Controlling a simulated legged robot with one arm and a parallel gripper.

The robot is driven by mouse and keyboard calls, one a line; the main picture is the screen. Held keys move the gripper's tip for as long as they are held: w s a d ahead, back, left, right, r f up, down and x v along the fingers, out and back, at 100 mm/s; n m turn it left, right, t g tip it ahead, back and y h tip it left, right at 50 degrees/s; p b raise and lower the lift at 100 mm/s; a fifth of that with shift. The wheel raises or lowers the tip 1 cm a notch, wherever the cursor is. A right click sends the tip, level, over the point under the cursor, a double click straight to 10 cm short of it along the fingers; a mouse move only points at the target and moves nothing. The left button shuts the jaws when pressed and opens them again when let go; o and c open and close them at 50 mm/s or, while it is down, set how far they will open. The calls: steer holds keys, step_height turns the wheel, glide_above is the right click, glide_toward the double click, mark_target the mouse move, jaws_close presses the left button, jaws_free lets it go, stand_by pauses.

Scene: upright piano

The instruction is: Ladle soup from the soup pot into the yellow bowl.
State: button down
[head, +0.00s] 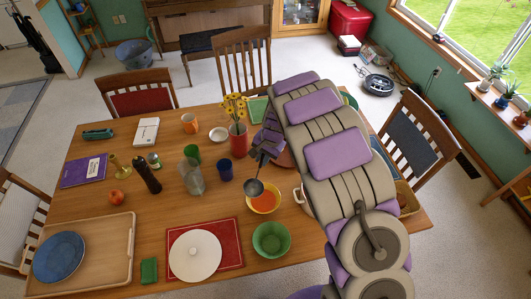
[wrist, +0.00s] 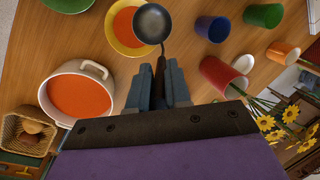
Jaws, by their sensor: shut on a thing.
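My gripper (head: 265,153) is shut on the handle of a dark grey ladle (head: 254,188). In the wrist view, my gripper (wrist: 160,88) has the ladle (wrist: 152,23) extending from between its fingers. The ladle's head is over the edge of the yellow bowl (head: 263,211); its dark inside shows no orange. The yellow bowl (wrist: 109,37) has orange soup in it. The white soup pot (head: 299,199) is just right of the bowl, mostly hidden behind my arm. In the wrist view, the soup pot (wrist: 98,68) shows whole, with orange soup inside.
A green bowl (head: 271,240) stands in front of the yellow bowl. A blue cup (head: 224,171) and a red vase of yellow flowers (head: 239,140) stand close behind. A white lid or plate (head: 195,256) lies on a red mat. A wicker basket (wrist: 25,134) is beside the pot.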

steer(key=a+r+h+p, duration=0.2)
steer(key=a+r+p, duration=0.2)
steer(key=p, duration=0.1)
steer(key=shift+w+r, duration=0.25)
steer(key=shift+r, duration=0.15)
stand_by(0.8)
